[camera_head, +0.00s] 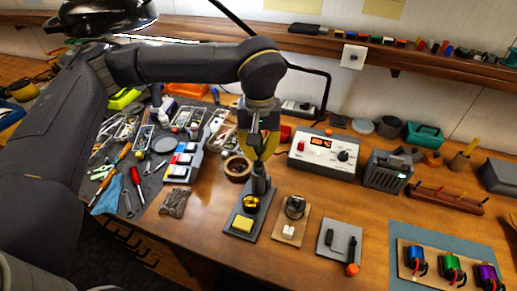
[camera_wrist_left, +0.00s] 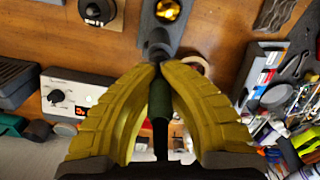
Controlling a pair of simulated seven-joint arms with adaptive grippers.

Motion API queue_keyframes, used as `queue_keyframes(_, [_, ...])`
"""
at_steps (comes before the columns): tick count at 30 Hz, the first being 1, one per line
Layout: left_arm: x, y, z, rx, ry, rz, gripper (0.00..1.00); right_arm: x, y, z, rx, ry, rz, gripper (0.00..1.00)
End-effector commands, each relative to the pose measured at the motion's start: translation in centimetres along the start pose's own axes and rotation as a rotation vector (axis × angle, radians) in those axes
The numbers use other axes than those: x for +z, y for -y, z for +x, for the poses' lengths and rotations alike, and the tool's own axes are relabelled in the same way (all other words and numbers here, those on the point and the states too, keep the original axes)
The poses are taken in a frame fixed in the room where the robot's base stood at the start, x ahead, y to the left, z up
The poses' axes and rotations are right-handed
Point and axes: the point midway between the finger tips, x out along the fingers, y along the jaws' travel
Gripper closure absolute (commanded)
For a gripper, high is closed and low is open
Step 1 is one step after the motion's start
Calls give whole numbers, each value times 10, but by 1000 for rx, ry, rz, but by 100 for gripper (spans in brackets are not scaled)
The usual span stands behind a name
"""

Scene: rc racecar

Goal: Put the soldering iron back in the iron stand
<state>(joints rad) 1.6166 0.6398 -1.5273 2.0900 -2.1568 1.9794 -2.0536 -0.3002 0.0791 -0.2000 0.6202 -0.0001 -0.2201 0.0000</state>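The iron stand (camera_head: 259,185) is a grey plate with a dark upright holder, a brass coil and a yellow sponge at the front. In the left wrist view, its grey holder (camera_wrist_left: 157,43) is just beyond my fingertips. My left gripper (camera_head: 259,157), with yellow fingers, points down directly above the holder. In the left wrist view, its fingers (camera_wrist_left: 159,66) close around the dark green handle of the soldering iron (camera_wrist_left: 159,100). The iron's tip is hidden, so I cannot tell how deep it sits in the holder. My right gripper is out of view.
A white soldering station (camera_head: 323,150) stands right of the stand. A tape roll (camera_head: 237,168) lies close behind left. Small boards (camera_head: 291,221) and (camera_head: 339,241) lie to the right. A grey mat with tools (camera_head: 150,160) is left. Bare wood shows at the front.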

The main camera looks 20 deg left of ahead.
Motion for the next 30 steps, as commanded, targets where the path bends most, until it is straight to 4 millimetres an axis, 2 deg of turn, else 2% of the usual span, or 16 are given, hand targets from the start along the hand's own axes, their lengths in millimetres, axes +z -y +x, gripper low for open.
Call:
queue_keyframes(22, [0, 0, 9, 0, 0, -1, 100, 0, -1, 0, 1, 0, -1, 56])
queue_keyframes(27, [0, 0, 9, 0, 1, -1, 78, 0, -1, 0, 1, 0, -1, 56])
queue_keyframes(30, [0, 0, 9, 0, 1, -1, 69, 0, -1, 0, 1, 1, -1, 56])
